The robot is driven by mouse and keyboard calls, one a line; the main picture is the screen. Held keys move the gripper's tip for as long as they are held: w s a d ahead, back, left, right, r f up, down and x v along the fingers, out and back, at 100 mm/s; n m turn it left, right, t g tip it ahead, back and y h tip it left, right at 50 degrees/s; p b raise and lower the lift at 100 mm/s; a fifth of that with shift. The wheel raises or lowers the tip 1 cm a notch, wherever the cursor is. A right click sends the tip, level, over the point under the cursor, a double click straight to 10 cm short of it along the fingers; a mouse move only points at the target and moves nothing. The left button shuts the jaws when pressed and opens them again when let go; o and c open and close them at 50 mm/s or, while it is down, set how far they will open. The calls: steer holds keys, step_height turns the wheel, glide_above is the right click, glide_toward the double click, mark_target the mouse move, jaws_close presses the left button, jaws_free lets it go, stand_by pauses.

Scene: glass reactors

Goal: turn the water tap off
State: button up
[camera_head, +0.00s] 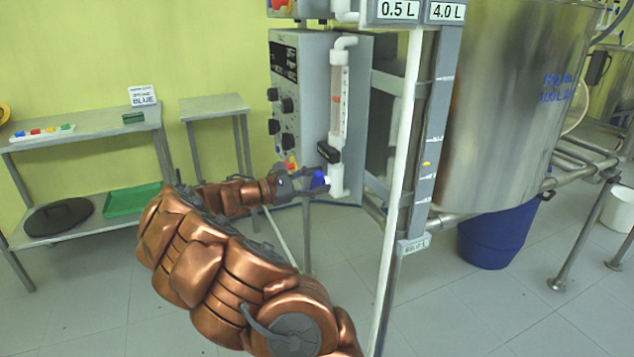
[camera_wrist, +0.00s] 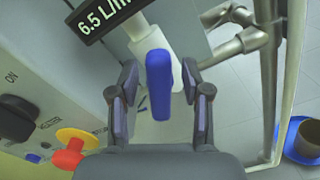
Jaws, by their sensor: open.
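The water tap has a blue handle (camera_head: 319,179) on a white fitting at the foot of the flow meter (camera_head: 338,110). In the wrist view the blue handle (camera_wrist: 158,88) runs lengthwise away from my palm, below the white pipe (camera_wrist: 152,42). My gripper (camera_wrist: 159,80) is open, with one finger on each side of the handle and a visible gap on both sides. In the head view my gripper (camera_head: 303,182) reaches the tap from the left and partly hides it. A black tag (camera_wrist: 103,18) reading 6.5 L/min sits just above the tap.
The control box (camera_head: 300,100) with black knobs stands beside the tap. A red emergency button (camera_wrist: 70,150) is close to my gripper's left. Metal pipes (camera_wrist: 240,35) are at its right. The steel vessel (camera_head: 510,100) and blue bucket (camera_head: 495,235) stand further right.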

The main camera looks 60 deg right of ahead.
jaws_close()
stand_by(0.5)
steer(key=m+b, duration=0.2)
steer(key=m, duration=0.1)
steer(key=shift+s+f+b, duration=0.1)
steer(key=shift+f+b, duration=0.2)
steer(key=m+b, duration=0.2)
steer(key=shift+f+m, duration=0.1)
steer(key=shift+m, duration=0.2)
steer(key=m+b, duration=0.4)
steer(key=shift+s+a+f, duration=0.1)
steer(key=shift+f, duration=0.05)
steer(key=shift+m+b, duration=0.85)
steer(key=shift+m, duration=0.45)
